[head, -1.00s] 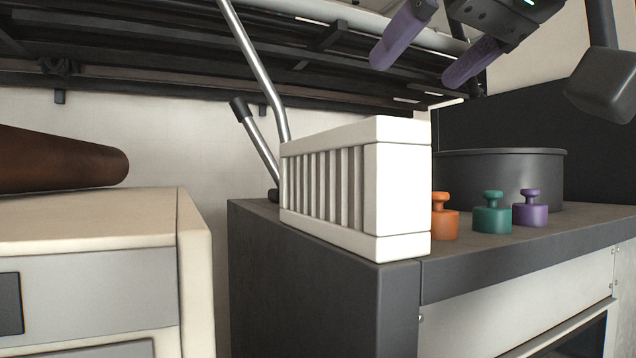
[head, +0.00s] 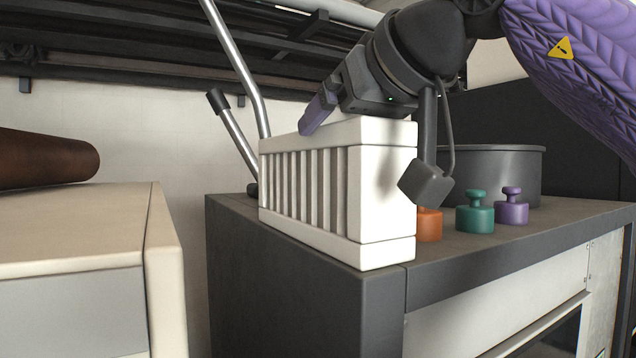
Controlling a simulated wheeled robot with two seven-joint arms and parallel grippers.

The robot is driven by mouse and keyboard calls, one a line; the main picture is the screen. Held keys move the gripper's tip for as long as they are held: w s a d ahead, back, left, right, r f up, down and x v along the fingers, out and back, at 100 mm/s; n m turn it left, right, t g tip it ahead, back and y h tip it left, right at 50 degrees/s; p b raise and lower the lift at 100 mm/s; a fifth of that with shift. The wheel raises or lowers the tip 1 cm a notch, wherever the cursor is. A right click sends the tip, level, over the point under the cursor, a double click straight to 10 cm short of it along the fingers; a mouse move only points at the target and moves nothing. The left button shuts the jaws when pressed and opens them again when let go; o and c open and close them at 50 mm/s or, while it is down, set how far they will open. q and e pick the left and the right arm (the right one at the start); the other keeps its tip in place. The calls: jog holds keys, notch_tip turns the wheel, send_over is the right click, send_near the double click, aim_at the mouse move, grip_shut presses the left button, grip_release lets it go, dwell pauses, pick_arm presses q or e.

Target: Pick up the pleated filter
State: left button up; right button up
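The pleated filter (head: 383,195) is a white block with a ribbed long side. It stands upright on the near left corner of the dark grey bench top. My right gripper (head: 326,118) is over the filter's top edge, reaching in from the upper right. One purple finger shows, angled down, with its tip overlapping the top rim of the ribbed side. The other finger is hidden behind the gripper body and filter. The visible finger sits out at the side of the gripper, which looks open. Whether it touches the filter is unclear. My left gripper is not in view.
Behind the filter are orange (head: 429,225), teal (head: 475,213) and purple (head: 511,207) knobbed weights and a grey round pot (head: 492,173). A metal rod (head: 236,65) rises behind the filter. A cream cabinet (head: 75,230) with a brown cylinder (head: 45,160) stands left, across a gap.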

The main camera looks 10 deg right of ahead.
jog(key=shift+w, duration=0.15)
grip_shut()
